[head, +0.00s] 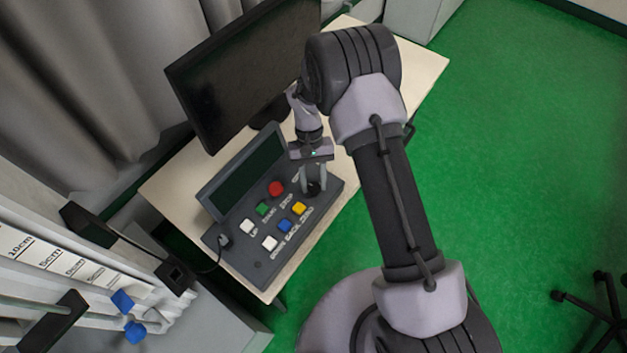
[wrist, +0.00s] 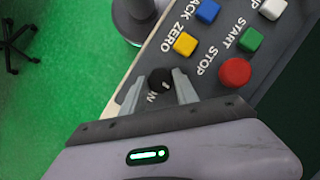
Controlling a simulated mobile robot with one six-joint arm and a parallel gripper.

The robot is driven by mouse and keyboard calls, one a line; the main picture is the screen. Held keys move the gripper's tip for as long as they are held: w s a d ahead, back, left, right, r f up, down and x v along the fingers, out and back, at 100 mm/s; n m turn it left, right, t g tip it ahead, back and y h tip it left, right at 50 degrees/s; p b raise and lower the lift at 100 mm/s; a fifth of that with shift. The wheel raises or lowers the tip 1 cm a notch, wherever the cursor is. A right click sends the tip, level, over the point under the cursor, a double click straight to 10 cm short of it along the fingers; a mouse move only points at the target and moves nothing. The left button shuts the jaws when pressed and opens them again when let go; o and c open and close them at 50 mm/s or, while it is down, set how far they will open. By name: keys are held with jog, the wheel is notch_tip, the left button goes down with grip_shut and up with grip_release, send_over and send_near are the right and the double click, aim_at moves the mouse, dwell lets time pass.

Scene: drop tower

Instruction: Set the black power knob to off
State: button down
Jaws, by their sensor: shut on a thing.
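The black power knob (wrist: 160,80) sits on the right end of the grey control panel (head: 262,262). It is round with a pale pointer mark. In the wrist view my gripper (wrist: 158,84) has one finger on each side of the knob and is shut on it. Part of a label ending in N shows beside the knob, the rest hidden by the gripper. In the head view the gripper (head: 314,186) points down at the knob (head: 313,188), which is partly covered by the fingers.
Beside the knob are a red STOP button (wrist: 235,72), a green START button (wrist: 250,39), a yellow ZERO button (wrist: 185,43) and a blue button (wrist: 207,10). A dark monitor (head: 240,70) stands behind the panel on the pale table (head: 168,190). Green floor is open at right.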

jog(key=c, duration=0.9)
grip_release()
jog(key=shift+c, duration=0.2)
jog(key=d+p+v, duration=0.1)
jog(key=p+v, duration=0.3)
jog(key=v, duration=1.3)
jog(key=shift+a, duration=0.5)
jog(key=shift+w+r, duration=0.15)
jog(key=shift+r, duration=0.05)
